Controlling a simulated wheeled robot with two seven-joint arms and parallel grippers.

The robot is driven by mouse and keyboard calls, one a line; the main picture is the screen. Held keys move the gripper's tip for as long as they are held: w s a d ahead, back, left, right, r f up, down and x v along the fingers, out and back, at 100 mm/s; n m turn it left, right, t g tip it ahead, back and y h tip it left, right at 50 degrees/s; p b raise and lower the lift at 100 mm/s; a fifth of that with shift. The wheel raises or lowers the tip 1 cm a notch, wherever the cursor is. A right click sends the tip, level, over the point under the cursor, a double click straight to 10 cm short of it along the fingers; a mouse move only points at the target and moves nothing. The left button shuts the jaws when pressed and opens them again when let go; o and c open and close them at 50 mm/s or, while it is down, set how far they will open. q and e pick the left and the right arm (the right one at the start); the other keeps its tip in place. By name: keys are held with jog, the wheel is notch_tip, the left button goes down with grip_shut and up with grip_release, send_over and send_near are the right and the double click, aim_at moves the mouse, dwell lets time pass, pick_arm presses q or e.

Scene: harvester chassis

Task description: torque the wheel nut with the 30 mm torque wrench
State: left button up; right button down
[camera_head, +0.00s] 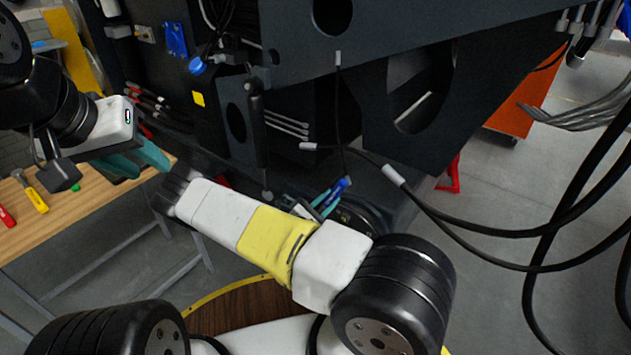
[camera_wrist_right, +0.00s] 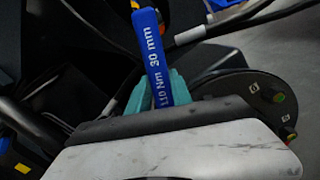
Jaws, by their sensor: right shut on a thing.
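The torque wrench (camera_wrist_right: 154,55) has a blue handle marked "110 Nm 30 mm". My right gripper (camera_wrist_right: 159,92) is shut on this handle, with a teal finger on each side. In the head view the blue handle (camera_head: 337,190) shows beyond my right forearm, between the teal fingers of the right gripper (camera_head: 325,201). A dark round wheel hub (camera_wrist_right: 246,112) with coloured nuts lies to the right of the wrench in the wrist view. I cannot tell whether the wrench touches a nut; its head is not clear. My left gripper (camera_head: 140,160) appears open and empty near the bench edge.
The dark harvester chassis (camera_head: 420,35) fills the back. Black hoses (camera_head: 470,235) hang at the right and cross near the hub. A wooden bench (camera_head: 60,225) with screwdrivers stands at the left. An orange cabinet (camera_head: 530,100) stands behind at the right.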

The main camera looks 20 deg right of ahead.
jog(key=shift+s+d+f+m, duration=0.55)
jog(key=shift+s+d+m, duration=0.15)
jog(key=shift+s+m, duration=0.15)
jog(key=shift+w+a+r+n, duration=0.4)
jog(key=shift+w+a+n, duration=0.05)
jog(key=shift+w+n, duration=0.1)
jog(key=shift+w+a+r+n, duration=0.35)
jog(key=shift+w+a+n, duration=0.05)
jog(key=shift+w, duration=0.15)
jog(key=w+a+r+n, duration=0.1)
jog(key=w+a+n, duration=0.5)
jog(key=w+n, duration=0.1)
jog(key=shift+w+a+r+t, duration=0.3)
jog(key=shift+w+t, duration=0.1)
jog(key=shift+w, duration=0.35)
jog(key=shift+d, duration=0.1)
jog(key=shift+s+d+m, duration=0.8)
jog(key=shift+s+d, duration=0.05)
jog(key=shift+s, duration=0.25)
jog(key=shift+s+d, duration=0.1)
